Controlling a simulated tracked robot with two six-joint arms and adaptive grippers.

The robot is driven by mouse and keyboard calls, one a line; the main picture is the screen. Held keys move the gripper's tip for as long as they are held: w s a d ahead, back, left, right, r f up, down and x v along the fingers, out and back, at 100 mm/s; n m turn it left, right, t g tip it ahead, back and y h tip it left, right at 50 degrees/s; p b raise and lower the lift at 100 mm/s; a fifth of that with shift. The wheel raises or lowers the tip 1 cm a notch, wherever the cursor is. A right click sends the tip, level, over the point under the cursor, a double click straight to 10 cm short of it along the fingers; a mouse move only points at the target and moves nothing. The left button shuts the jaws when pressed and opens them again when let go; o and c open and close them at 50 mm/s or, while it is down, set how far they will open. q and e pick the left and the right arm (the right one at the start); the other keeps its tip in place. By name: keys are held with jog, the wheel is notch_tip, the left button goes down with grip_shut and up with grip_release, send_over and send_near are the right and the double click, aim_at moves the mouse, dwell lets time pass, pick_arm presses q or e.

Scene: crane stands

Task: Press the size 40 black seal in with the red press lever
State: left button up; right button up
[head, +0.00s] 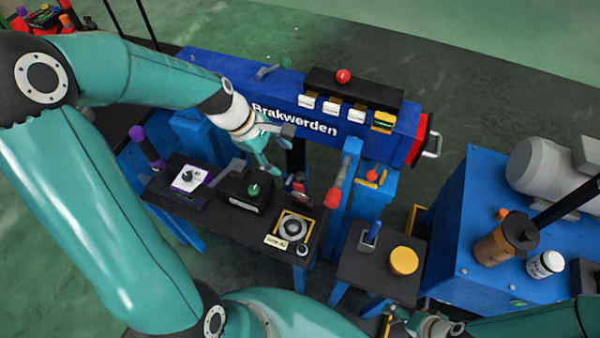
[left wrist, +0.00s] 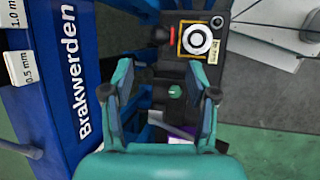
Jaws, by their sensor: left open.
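The ring also shows in the left wrist view (left wrist: 197,40). My left gripper (head: 268,160) is open and empty above the bench, left of and behind the knob. My right gripper (head: 428,325) is partly visible at the bottom edge.
A green-knobbed black block (head: 240,190) and a white-plated fixture (head: 188,180) stand left of the frame. The blue Brakwerden stand (head: 225,82) rises behind. A small table (head: 350,268) with a yellow disc stands right. A blue bench (head: 460,205) carries a motor and jars.

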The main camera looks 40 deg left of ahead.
aim_at(299, 175)
pick_arm(q)
jog(key=b+x, duration=0.1)
jog(key=x, duration=1)
grip_shut()
